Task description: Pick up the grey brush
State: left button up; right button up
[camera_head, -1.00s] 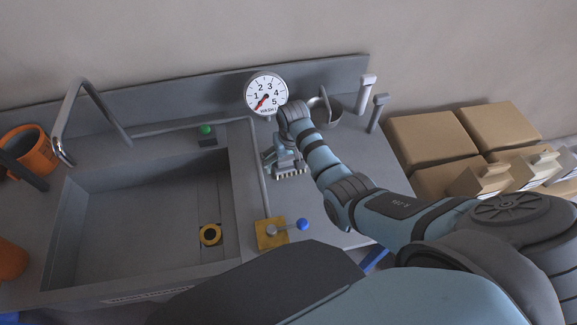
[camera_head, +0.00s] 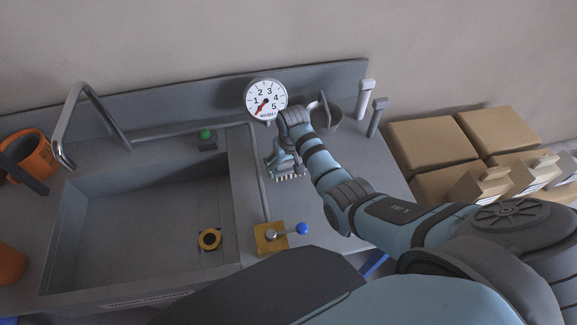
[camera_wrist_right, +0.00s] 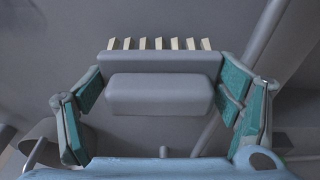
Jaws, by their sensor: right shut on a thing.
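The grey brush (camera_wrist_right: 160,92) is between the teal fingers of my right gripper (camera_wrist_right: 160,100) in the right wrist view. It has a grey block and a row of pale bristle tufts along its far edge. The fingers are shut on its two sides. In the head view the right gripper (camera_head: 283,160) is over the counter, right of the sink, and the brush's bristles (camera_head: 287,178) show below it. The arm hides part of the brush there. I cannot tell whether the brush touches the counter. My left gripper is not clearly in view.
The sink (camera_head: 150,230) with a tall faucet (camera_head: 75,110) lies to the left. A round gauge (camera_head: 266,99) stands behind the gripper. A yellow valve block with a blue-knobbed lever (camera_head: 271,238) is in front. A metal cup (camera_head: 327,119) and cardboard boxes (camera_head: 432,141) are to the right.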

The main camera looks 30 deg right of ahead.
notch_tip(320, 180, up, 19)
jog(key=p, duration=0.3)
jog(key=shift+p, duration=0.4)
